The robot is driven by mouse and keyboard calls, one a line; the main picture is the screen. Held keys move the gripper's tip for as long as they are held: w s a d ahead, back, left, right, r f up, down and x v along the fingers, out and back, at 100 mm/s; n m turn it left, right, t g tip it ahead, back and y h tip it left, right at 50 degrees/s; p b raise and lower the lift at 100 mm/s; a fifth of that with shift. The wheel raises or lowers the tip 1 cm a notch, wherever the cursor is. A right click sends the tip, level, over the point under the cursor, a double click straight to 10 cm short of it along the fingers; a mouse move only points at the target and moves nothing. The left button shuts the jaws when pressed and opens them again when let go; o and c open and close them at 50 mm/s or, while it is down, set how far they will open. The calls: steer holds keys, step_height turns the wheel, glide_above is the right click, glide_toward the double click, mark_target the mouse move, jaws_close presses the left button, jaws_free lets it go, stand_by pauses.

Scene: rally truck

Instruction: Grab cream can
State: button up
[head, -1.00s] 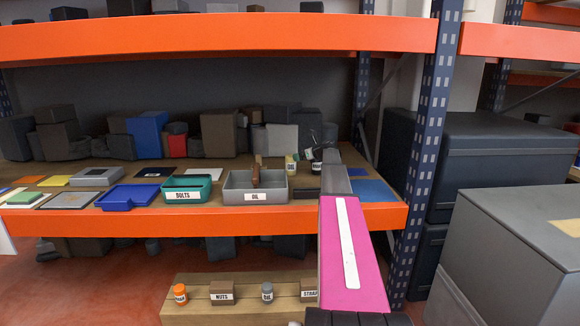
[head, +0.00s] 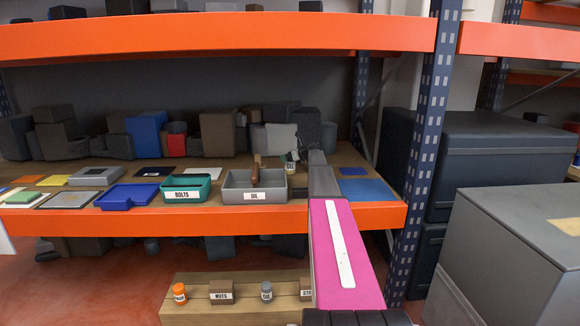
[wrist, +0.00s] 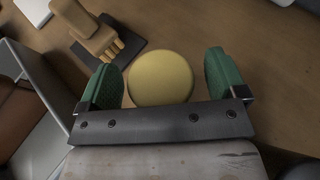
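The cream can shows in the wrist view as a round, pale yellow top (wrist: 161,78), upright on the brown shelf board. My gripper (wrist: 160,70) is open, with one green finger on each side of the can. A narrow gap shows between each finger and the can, so it is around the can without visibly pressing on it. In the head view the can (head: 291,168) is small, with a white label, right behind the grey OIL bin (head: 235,180). My arm covers the area just right of it.
The grey bin wall (wrist: 48,125) stands close on the left in the wrist view. A tan pronged object (wrist: 95,38) lies on a dark plate beyond the can. In the head view a teal BOLTS bin (head: 172,195) stands left, and a blue mat (head: 370,190) lies right.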

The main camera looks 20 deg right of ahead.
steer(key=c, duration=1.1)
steer(key=shift+o, duration=0.2)
steer(key=shift+r, duration=0.1)
